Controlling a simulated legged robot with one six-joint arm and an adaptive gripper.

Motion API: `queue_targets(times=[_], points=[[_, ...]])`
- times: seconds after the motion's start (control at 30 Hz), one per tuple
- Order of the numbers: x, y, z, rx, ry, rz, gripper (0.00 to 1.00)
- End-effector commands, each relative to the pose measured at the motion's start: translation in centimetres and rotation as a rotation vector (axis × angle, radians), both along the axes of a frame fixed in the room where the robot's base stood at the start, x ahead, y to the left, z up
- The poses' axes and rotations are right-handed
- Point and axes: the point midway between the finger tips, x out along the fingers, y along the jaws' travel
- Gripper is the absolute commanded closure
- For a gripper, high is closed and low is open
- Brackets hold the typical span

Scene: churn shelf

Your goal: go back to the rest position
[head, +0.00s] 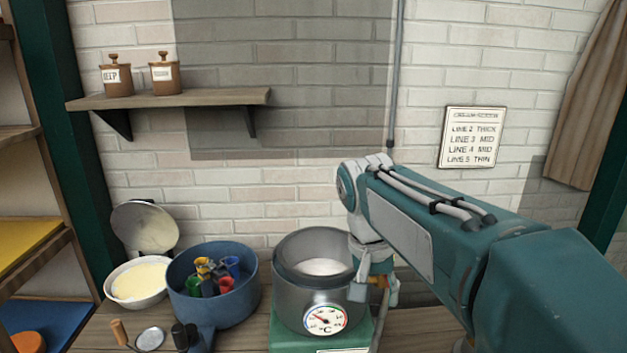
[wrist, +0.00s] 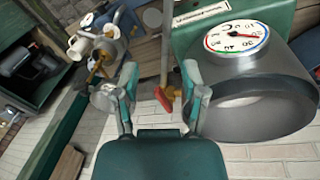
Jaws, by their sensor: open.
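My gripper (head: 374,290) hangs at the end of my teal arm, just right of the steel pot (head: 290,300) in the head view. In the wrist view my gripper (wrist: 160,76) has its two teal fingers spread apart with nothing held between them. The pot (wrist: 262,105) is to the right of the fingers there, with a round °C dial (wrist: 236,37) on its side. In the head view the pot is open, has pale contents (head: 322,267) and stands on a green base (head: 345,335). I cannot tell whether the gripper touches the pot.
A blue tub (head: 210,310) with several coloured small cups stands left of the pot, beside a white bowl (head: 137,282) of pale yellow contents. A wall shelf (head: 170,98) bears two brown jars. A sign (head: 472,137) hangs on the brick wall. The wall above the pot is clear.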

Motion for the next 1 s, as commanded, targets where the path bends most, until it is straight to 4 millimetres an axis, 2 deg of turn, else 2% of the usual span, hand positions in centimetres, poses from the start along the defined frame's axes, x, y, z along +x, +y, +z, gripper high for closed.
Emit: queue_targets(times=[0.03,0.27,0.5,0.6,0.73,1.0], points=[[-1.5,-0.7,0.1,0.019,-0.032,0.022,0.45],[-6.8,-2.6,-1.1,0.073,-0.174,0.151,0.45],[-11.9,-3.8,-3.7,0.085,-0.337,0.272,0.45],[-13.5,-4.2,-5.0,0.079,-0.395,0.311,0.45],[-14.7,-4.3,-6.1,0.069,-0.439,0.343,0.45],[-14.9,-4.4,-6.5,0.065,-0.452,0.354,0.45]])
